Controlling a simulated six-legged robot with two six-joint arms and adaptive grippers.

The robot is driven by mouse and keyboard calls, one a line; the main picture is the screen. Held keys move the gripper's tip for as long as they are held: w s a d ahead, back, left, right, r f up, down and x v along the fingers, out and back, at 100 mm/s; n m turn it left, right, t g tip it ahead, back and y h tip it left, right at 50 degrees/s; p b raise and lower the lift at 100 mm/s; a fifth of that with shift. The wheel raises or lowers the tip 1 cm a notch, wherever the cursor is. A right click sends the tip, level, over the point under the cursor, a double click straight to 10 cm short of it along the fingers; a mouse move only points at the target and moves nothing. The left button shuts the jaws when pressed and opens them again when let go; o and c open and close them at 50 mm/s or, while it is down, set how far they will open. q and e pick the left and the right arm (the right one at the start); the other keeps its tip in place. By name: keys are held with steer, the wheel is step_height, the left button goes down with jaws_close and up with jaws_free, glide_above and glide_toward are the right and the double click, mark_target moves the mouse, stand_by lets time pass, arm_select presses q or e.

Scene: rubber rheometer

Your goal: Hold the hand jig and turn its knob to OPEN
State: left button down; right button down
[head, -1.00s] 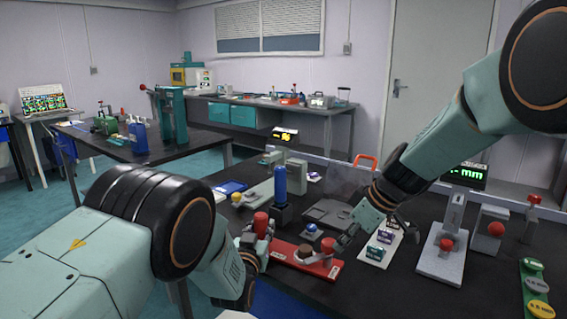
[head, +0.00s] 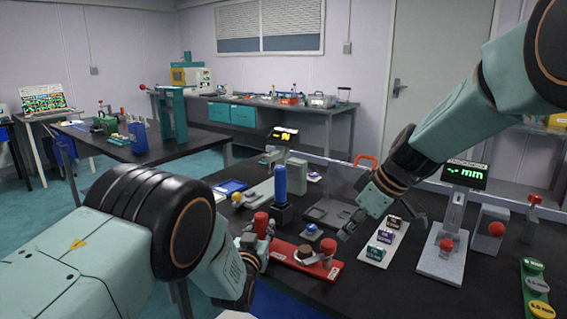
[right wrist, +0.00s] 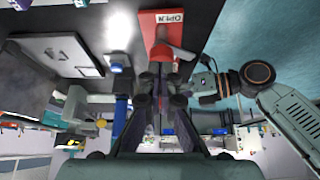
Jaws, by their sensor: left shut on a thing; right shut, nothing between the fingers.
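The hand jig (head: 292,253) is a long red base on the dark bench. In the right wrist view the label reads OPEN (right wrist: 170,17) at the end of the red base. My left gripper (head: 257,243) is shut on the jig at its left end, by a red upright handle (head: 261,224); its fingers are partly hidden. My right gripper (head: 344,236) is shut and empty, above and behind the jig's right end. I cannot tell the knob's setting.
A blue cylinder on a dark stand (head: 280,182) and a small blue-topped piece (head: 312,230) stand behind the jig. A white strip with several labelled blocks (head: 374,254) and a grey gauge stand (head: 437,267) lie to the right. Bare bench shows in front right.

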mark_target(334, 251)
step_height(334, 251, up, 3)
steer(key=shift+f, duration=0.2)
steer(key=shift+s+a+f, duration=0.15)
steer(key=shift+s+f, duration=0.05)
steer(key=shift+f, duration=0.8)
steer(key=shift+s+a+f, duration=0.1)
steer(key=shift+s+f, duration=0.1)
steer(key=shift+f, duration=0.85)
steer(key=shift+s+a+f, duration=0.15)
steer(key=shift+s+f, duration=0.05)
steer(key=shift+f, duration=0.8)
steer(key=shift+w+a, duration=0.3)
steer(key=shift+w, duration=0.1)
steer(key=shift+w+d, duration=0.15)
steer(key=shift+w, duration=0.05)
steer(key=shift+w+d, duration=0.2)
steer(key=shift+w, duration=0.05)
